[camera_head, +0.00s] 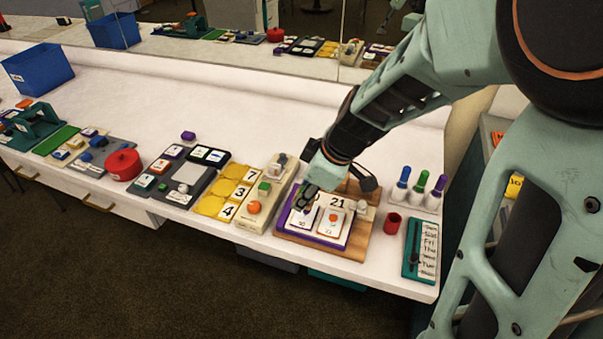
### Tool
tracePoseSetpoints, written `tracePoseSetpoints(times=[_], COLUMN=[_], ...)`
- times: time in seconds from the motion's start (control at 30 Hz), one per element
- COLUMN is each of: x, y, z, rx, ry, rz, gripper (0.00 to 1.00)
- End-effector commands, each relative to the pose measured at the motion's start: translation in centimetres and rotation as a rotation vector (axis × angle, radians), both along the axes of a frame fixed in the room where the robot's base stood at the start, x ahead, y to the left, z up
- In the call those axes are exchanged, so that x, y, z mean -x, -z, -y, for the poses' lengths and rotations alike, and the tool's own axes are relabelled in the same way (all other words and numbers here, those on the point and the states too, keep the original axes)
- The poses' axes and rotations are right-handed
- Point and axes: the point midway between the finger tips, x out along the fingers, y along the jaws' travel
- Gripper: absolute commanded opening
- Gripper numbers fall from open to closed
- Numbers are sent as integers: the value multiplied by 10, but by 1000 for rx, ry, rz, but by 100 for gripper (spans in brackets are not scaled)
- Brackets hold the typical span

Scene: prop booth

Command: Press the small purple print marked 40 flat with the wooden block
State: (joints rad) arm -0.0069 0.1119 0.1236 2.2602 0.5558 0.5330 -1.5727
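My gripper (305,203) is over the left part of a purple-edged board (283,222), with its dark fingertips low above a white card with a purple mark (299,221). Its fingers are small and dark here, so I cannot tell whether they are open, shut or holding something. A second white card with an orange mark (333,223) lies to the right. Both sit on a wooden base (345,253), with a "21" label behind them. The number 40 is not readable. I cannot make out a separate wooden block; my gripper and wrist hide part of the board.
A cream board (243,222) with a green cube and orange ball stands close on the left. A red cup (392,223), markers in a white holder (413,192) and a teal weekday board (420,250) stand on the right. The table's front edge (370,285) is near.

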Motion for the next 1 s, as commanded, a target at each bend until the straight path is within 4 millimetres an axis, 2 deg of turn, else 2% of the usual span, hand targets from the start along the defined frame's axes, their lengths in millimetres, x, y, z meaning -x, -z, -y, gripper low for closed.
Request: tracePoseSetpoints(times=[0.27, 0.7, 1.0], x=[-1, -6, -7], y=[10, 46, 49], z=[1, 2, 3], rx=[0, -1, 0], ry=[2, 2, 1], rz=[-1, -1, 1], gripper=[12, 12, 12])
